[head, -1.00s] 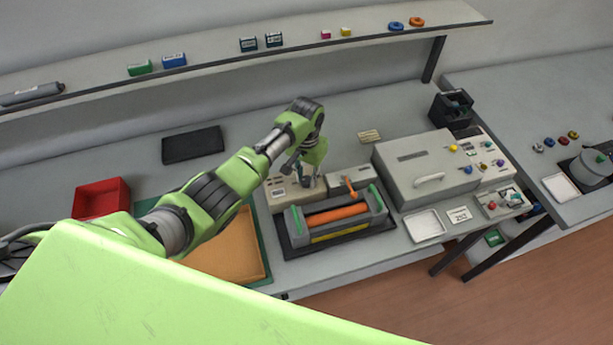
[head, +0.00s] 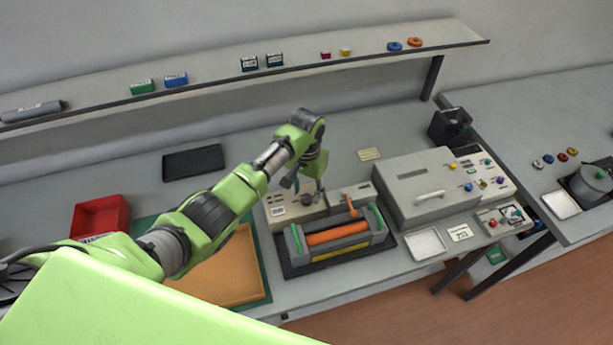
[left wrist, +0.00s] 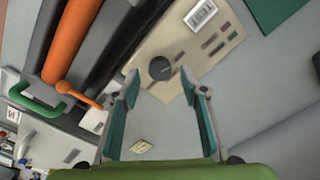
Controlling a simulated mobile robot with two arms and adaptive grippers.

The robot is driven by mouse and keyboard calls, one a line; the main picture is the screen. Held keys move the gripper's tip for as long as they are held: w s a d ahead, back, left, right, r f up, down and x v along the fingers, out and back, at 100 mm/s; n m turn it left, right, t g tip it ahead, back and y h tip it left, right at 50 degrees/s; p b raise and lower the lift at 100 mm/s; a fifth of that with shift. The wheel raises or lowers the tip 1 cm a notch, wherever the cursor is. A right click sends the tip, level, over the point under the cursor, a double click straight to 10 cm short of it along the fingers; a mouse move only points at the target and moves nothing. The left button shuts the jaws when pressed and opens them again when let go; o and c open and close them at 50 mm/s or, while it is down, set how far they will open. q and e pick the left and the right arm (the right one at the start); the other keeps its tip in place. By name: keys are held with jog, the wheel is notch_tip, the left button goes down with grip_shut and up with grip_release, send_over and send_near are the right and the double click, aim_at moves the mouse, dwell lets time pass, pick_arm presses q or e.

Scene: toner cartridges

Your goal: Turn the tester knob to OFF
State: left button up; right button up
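The tester is a beige box (head: 283,212) on the bench, just behind the grey cartridge unit. Its dark round knob (head: 307,199) sits on its top face, and the knob also shows in the left wrist view (left wrist: 160,68). Which mark the knob points to is too small to read. My left gripper (head: 305,184) is above the tester, pointing down. In the left wrist view its two teal-padded fingers (left wrist: 159,88) are spread apart and empty, with the knob seen just beyond and between the tips. My right gripper is not in view.
A grey cartridge unit with an orange roller (head: 337,233) stands in front of the tester. A large beige machine with a white handle (head: 425,185) is to its right. Clear bench lies behind the tester.

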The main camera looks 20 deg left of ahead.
aim_at(306, 198)
pick_arm(q)
notch_tip(306, 198, up, 10)
dwell(0.3)
jog(key=shift+f, duration=0.1)
dwell(0.3)
